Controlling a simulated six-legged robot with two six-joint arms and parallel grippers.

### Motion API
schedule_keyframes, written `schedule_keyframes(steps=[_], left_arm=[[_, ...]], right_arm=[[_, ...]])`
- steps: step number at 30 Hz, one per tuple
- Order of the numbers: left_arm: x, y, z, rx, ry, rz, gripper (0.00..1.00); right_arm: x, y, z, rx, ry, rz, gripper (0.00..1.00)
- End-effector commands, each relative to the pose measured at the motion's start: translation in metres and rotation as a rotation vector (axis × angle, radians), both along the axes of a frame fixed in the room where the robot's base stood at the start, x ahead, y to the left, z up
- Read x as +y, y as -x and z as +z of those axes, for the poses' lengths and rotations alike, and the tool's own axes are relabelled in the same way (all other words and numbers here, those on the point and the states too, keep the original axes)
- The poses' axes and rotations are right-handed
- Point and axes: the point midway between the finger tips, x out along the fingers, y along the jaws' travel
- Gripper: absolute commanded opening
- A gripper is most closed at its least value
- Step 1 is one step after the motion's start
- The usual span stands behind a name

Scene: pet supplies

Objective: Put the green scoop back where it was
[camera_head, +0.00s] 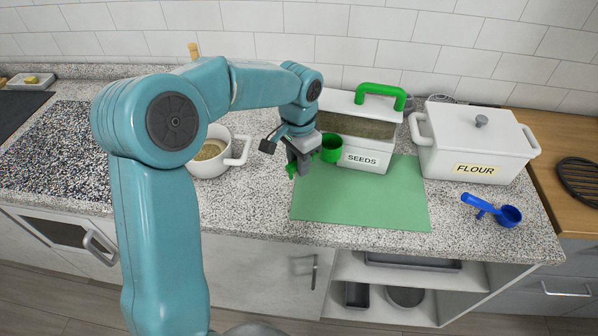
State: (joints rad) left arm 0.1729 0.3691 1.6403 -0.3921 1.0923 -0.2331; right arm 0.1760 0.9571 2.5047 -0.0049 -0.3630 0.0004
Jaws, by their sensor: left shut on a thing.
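The green scoop (331,149) is in my left gripper (297,163), which is shut on its handle. Its round cup points right, in front of the left part of the seeds box (362,160). The white seeds box stands at the back of the green mat (362,205). Its lid with a green handle (380,92) sits back and tilted, so the seeds inside show. I cannot tell whether the scoop touches the box. My right gripper is not in view.
A white flour box (474,146) stands right of the seeds box. A blue scoop (492,209) lies on the counter in front of it. A white pot (237,153) stands on the left, partly behind my arm. The front of the mat is clear.

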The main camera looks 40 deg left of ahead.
Motion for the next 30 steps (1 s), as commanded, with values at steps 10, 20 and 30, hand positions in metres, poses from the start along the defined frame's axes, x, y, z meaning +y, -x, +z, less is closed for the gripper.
schedule_keyframes(steps=[10, 20, 30], left_arm=[[-0.002, 0.004, -0.047, 0.01, 0.002, -0.001, 0.0], [0.003, -0.004, -0.067, 0.002, 0.001, -0.001, 0.0], [0.003, -0.004, -0.07, 0.003, 0.0, -0.001, 0.53]], right_arm=[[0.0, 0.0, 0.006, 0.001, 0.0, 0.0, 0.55], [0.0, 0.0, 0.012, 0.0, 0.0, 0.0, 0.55], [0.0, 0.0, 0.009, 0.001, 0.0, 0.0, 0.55]])
